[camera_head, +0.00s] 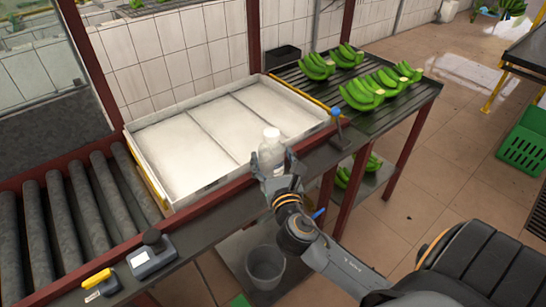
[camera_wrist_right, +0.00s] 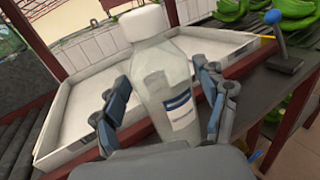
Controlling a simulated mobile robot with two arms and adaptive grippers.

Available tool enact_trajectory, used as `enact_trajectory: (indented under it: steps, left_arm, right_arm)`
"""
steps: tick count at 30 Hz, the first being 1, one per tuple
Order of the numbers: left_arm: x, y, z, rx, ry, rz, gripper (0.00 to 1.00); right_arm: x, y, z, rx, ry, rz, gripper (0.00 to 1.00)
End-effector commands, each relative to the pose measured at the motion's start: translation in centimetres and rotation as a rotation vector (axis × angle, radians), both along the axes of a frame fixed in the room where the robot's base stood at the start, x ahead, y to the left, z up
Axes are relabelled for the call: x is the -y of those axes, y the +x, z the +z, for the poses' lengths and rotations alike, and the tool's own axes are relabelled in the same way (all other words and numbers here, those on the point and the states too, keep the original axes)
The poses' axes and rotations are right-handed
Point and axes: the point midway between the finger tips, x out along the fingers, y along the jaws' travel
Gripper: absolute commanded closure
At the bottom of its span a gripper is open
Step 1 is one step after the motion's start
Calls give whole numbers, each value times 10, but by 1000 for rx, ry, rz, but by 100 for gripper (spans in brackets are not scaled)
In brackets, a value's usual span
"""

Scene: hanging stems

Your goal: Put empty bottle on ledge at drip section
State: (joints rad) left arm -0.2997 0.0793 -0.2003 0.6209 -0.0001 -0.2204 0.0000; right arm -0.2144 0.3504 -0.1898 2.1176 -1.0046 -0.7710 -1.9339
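A clear plastic bottle with a white cap and a blue-white label (camera_head: 271,153) is upright at the front edge of the tray table, and it fills the middle of the right wrist view (camera_wrist_right: 163,75). My right gripper (camera_head: 277,165) has one finger on each side of the bottle. Its fingers also show in the right wrist view (camera_wrist_right: 163,85), with a narrow gap by the left finger. I cannot tell whether they press on the bottle or whether its base rests on the ledge (camera_head: 222,196). My left gripper is not in view.
A white three-section tray (camera_head: 190,132) lies behind the bottle. A blue-knobbed lever (camera_head: 337,125) stands to its right. Green bananas (camera_head: 362,95) lie on the slatted table. Rollers (camera_head: 88,195), a scale (camera_head: 150,258) and a yellow device (camera_head: 97,279) are at left. A bucket (camera_head: 265,267) stands below.

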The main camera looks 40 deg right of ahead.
Motion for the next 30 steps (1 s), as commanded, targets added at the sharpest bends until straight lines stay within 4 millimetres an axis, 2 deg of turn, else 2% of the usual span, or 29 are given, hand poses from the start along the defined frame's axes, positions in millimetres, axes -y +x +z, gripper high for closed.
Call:
enact_trajectory:
  steps: [12, 14, 17, 24, 30]
  left_arm:
    - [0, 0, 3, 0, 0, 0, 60]
    - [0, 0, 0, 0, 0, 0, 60]
    - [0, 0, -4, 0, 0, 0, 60]
    - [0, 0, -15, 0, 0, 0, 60]
    - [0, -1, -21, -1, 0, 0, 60]
  right_arm:
    - [0, 0, 5, 1, 2, 0, 15]
    - [-3, -6, 1, -1, 2, 1, 15]
    - [-9, -21, 0, -4, 4, 1, 15]
    - [-29, -70, -1, -4, 4, 1, 15]
    - [-42, -100, 0, -2, 4, 1, 15]
